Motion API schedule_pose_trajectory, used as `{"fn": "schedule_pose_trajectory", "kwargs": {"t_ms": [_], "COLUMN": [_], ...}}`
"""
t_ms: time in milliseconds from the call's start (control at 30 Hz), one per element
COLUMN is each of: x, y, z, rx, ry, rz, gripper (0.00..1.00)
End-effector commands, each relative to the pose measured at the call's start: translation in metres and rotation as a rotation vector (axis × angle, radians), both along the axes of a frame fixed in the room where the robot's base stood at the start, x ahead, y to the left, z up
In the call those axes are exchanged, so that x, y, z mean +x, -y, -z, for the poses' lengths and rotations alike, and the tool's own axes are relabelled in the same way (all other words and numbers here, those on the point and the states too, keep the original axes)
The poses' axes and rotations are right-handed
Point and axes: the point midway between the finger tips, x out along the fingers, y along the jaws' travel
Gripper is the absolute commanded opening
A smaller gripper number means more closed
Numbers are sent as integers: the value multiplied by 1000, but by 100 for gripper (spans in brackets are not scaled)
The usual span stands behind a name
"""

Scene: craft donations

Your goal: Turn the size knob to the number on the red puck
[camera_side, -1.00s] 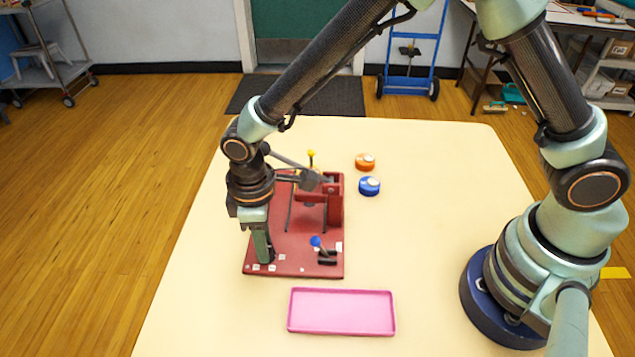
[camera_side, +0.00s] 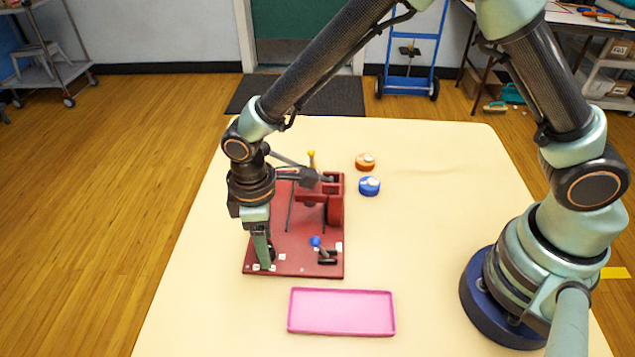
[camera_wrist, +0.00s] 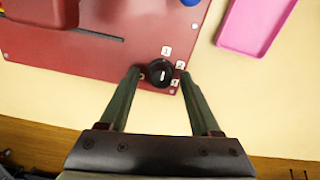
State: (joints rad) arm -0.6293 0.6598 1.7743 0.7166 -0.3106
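The size knob (camera_wrist: 154,66) is a round black knob with a pale mark on its top, on the red board (camera_wrist: 103,62). Small white number tags surround it; their digits are too small to read surely. My gripper (camera_wrist: 161,72) is open, with one finger on each side of the knob and a narrow gap showing on both sides. In the side view my gripper (camera_side: 266,264) points down at the board's near-left corner and partly hides the knob. An orange puck (camera_side: 364,164) and a blue puck (camera_side: 368,189) with pale tops stand right of the board; their numbers are unreadable. No clearly red puck shows.
A blue-tipped lever (camera_side: 315,241) stands right of the knob on the board. A red block-like fixture (camera_side: 335,206) and a yellow-tipped part (camera_side: 311,154) stand farther back. A pink tray (camera_side: 342,330) lies in front. The table right of the board is mostly clear.

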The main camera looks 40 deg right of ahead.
Motion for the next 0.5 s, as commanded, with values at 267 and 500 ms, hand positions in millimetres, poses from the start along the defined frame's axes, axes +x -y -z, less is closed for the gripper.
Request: {"fn": "schedule_pose_trajectory", "kwargs": {"t_ms": [267, 500], "x": [1, 2], "y": [-2, -2], "z": [-17, -65], "rx": [3, 5], "ry": [5, 6], "rz": [-2, -1], "gripper": [64, 64]}}
